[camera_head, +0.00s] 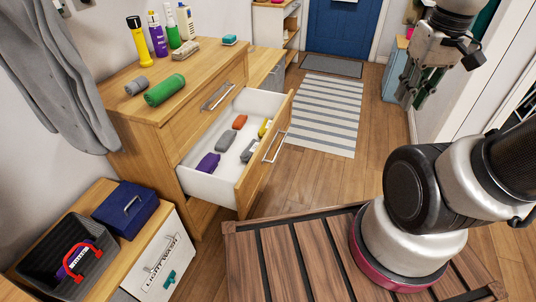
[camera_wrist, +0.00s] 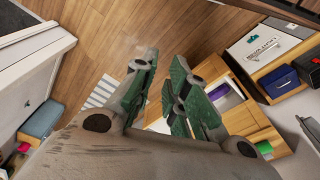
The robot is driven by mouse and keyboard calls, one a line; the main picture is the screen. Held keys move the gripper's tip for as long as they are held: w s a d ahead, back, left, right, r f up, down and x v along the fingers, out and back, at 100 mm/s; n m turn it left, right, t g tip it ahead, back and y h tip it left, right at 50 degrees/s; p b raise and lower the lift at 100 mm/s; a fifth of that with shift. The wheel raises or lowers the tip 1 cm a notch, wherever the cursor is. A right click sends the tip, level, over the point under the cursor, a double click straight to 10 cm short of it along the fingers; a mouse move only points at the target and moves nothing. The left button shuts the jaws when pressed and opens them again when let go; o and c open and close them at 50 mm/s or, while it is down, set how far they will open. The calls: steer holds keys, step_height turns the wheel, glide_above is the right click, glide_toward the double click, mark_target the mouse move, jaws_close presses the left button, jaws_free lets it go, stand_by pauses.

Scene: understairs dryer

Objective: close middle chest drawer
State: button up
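The middle drawer (camera_head: 262,168) of the wooden chest (camera_head: 140,126) is pulled well out, with white inner walls and a metal bar handle (camera_head: 274,146) on its front. Inside lie a purple roll (camera_head: 207,163), an orange one (camera_head: 239,122), grey ones and a yellow item (camera_head: 265,127). My gripper (camera_head: 418,98) is raised at the upper right, well apart from the drawer, with green-padded fingers parted and nothing seen between them. In the wrist view its fingers (camera_wrist: 161,68) show a gap, and the open drawer (camera_wrist: 240,98) appears behind them, partly hidden by the right finger.
Bottles and rolled cloths (camera_head: 165,90) stand on the chest top. A low cabinet (camera_head: 160,262) with a blue box (camera_head: 126,208) and a dark basket (camera_head: 40,262) is at the lower left. Floor and a striped rug (camera_head: 330,110) lie clear right of the drawer.

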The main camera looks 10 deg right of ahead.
steer(key=w+f+g, duration=0.1)
steer(key=f, duration=0.1)
steer(key=w+f+m+g+y, duration=0.1)
steer(key=f, duration=0.1)
steer(key=w+f+g, duration=0.1)
steer(key=f, duration=0.2)
steer(key=shift+w+d+f+m+g, duration=0.1)
steer(key=shift+w+d+m+g, duration=0.1)
steer(key=shift+d+m+g, duration=0.15)
jaws_close()
steer(key=m+t+y, duration=1.1)
steer(key=m+y, duration=0.4)
steer(key=m, duration=0.6)
glide_toward(259, 155)
steer(key=x, duration=0.7)
steer(key=shift+w+f, duration=0.15)
steer(key=shift+f, duration=0.05)
